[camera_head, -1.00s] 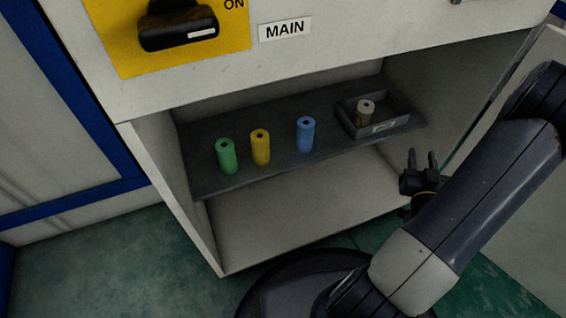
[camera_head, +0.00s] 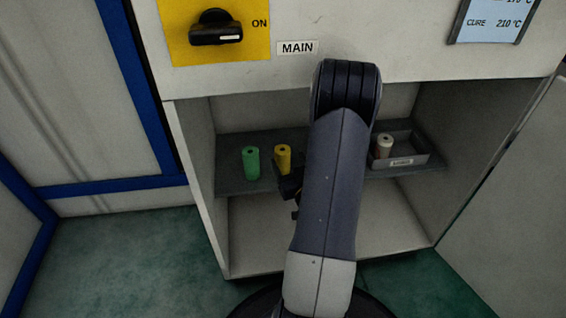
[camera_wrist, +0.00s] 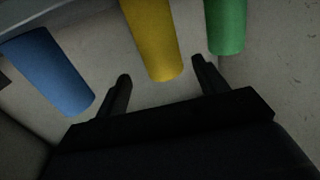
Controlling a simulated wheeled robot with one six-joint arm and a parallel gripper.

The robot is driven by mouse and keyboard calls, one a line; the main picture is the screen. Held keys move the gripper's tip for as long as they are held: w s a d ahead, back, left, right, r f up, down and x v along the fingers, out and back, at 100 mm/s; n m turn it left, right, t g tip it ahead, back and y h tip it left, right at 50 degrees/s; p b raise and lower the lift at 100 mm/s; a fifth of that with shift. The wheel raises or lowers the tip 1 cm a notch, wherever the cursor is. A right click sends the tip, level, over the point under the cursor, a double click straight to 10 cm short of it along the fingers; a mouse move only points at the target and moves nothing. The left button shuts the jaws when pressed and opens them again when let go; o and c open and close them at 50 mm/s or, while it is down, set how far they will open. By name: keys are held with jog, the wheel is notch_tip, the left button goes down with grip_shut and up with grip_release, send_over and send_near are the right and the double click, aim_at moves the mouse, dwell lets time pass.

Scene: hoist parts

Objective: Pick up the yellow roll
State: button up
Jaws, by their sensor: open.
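The yellow roll (camera_head: 283,158) stands upright on the dark shelf (camera_head: 232,184) in the cabinet, just right of the green roll (camera_head: 251,162). In the wrist view the yellow roll (camera_wrist: 152,38) shows ahead of my gripper (camera_wrist: 160,85), in line with the gap between its two fingers. My gripper is open and empty. In the head view my gripper (camera_head: 290,188) is at the shelf's front near the yellow roll, partly hidden by my arm. The blue roll (camera_wrist: 50,72) shows at the left in the wrist view; my arm hides it in the head view.
The green roll also shows close on the right in the wrist view (camera_wrist: 226,25). A grey tray (camera_head: 416,163) at the shelf's right holds a beige roll (camera_head: 384,146). The cabinet's side wall (camera_head: 203,170) and upper panel (camera_head: 450,66) bound the opening.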

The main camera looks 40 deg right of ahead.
aim_at(280, 146)
jog(key=shift+x, duration=0.85)
jog(key=x, duration=0.1)
jog(key=b+x, duration=0.1)
jog(key=x, duration=0.3)
jog(key=shift+w+a+r, duration=0.15)
jog(key=shift+a+r, duration=0.05)
jog(key=shift+r, duration=0.1)
jog(key=c, duration=1.1)
